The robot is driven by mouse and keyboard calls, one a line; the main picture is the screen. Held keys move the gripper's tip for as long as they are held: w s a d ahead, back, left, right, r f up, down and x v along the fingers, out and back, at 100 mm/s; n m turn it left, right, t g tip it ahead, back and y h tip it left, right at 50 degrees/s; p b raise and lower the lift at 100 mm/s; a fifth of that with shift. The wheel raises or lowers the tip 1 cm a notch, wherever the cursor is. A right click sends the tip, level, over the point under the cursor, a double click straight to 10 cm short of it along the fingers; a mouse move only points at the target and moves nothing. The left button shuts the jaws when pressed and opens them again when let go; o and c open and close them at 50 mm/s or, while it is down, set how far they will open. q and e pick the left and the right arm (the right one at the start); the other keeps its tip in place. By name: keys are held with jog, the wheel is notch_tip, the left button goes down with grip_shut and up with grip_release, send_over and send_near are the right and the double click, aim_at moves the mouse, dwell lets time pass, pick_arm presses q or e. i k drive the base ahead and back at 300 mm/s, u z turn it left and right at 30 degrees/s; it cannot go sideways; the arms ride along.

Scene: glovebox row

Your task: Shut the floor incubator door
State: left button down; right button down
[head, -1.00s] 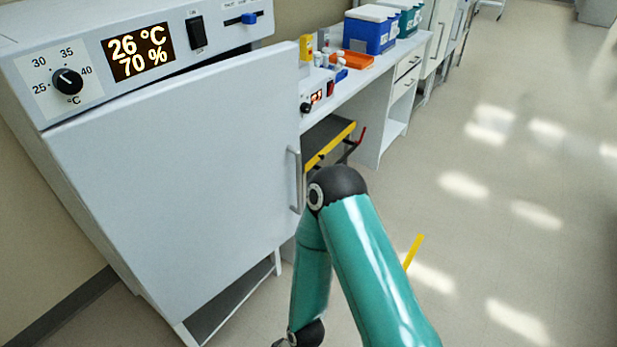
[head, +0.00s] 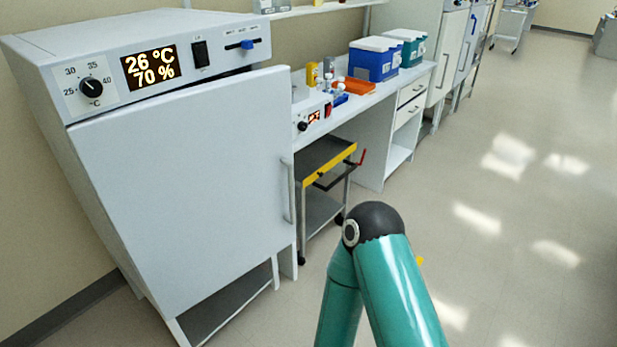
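The floor incubator (head: 130,32) stands at the left in the head view, with a lit display (head: 149,67) reading 26 °C and 70 %. Its large pale grey door (head: 190,180) fills much of the left half. The door looks slightly ajar: its handle-side edge stands out past the cabinet's front corner. The upright bar handle (head: 287,190) is on the door's right edge. A teal arm of mine with a black joint is right of the door, apart from the handle in the picture. Both my grippers are out of view.
A cart with a yellow edge (head: 328,165) stands under the bench (head: 392,75), just right of the incubator. Blue (head: 374,62) and green (head: 409,48) boxes and an orange tray (head: 355,87) are on the bench. The floor (head: 520,240) at the right is clear.

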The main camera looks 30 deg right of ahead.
aim_at(195, 184)
jog(key=z, duration=0.3)
jog(key=i, duration=0.95)
jog(key=u, duration=0.15)
